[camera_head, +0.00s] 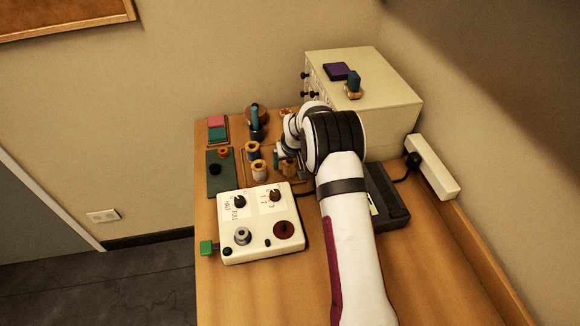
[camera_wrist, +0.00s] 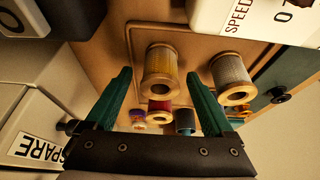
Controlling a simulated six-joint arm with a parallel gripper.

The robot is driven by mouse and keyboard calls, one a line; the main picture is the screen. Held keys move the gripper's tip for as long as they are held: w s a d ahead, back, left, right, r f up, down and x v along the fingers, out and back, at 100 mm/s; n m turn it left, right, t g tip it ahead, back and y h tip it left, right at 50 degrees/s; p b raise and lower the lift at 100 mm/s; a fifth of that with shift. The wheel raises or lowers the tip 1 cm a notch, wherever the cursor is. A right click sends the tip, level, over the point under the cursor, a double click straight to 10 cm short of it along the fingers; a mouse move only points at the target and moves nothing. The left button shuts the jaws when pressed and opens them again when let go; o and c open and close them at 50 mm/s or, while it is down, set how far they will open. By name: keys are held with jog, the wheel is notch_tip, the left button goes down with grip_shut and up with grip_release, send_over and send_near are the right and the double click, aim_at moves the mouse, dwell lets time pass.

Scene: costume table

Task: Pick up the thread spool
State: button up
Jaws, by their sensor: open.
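Several thread spools stand on the wooden table. In the wrist view a spool with yellow thread (camera_wrist: 161,72) shows between my open fingertips, beyond them; a gap on each side is visible. A spool with grey thread (camera_wrist: 232,78) is to its right, outside my right finger. A red spool (camera_wrist: 160,106), a small purple-and-orange spool (camera_wrist: 138,119) and a blue one (camera_wrist: 185,121) show lower, between my fingers. My gripper (camera_wrist: 160,79) has green fingers, apart and empty. In the head view my gripper (camera_head: 281,158) is low beside two spools (camera_head: 252,151) (camera_head: 258,169), partly hidden by my arm.
A cream control box (camera_head: 261,222) with knobs stands in front of the spools. A cream drawer cabinet (camera_head: 387,110) stands behind right, with a purple item (camera_head: 336,71) on top. A dark device (camera_head: 388,200) is right of my arm.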

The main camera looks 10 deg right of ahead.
aim_at(295, 162)
grip_shut()
dwell(0.4)
jog(key=shift+r, duration=0.2)
jog(key=shift+r, duration=0.35)
jog(key=r, duration=0.1)
jog(key=d+r, duration=0.1)
jog(key=r, duration=0.2)
jog(key=shift+s+d, duration=0.15)
jog(key=shift+s, duration=0.25)
jog(key=s+d+r, duration=0.4)
jog(key=d, duration=0.1)
jog(key=s+d+r, duration=0.2)
jog(key=d, duration=0.1)
jog(key=shift+d, duration=0.15)
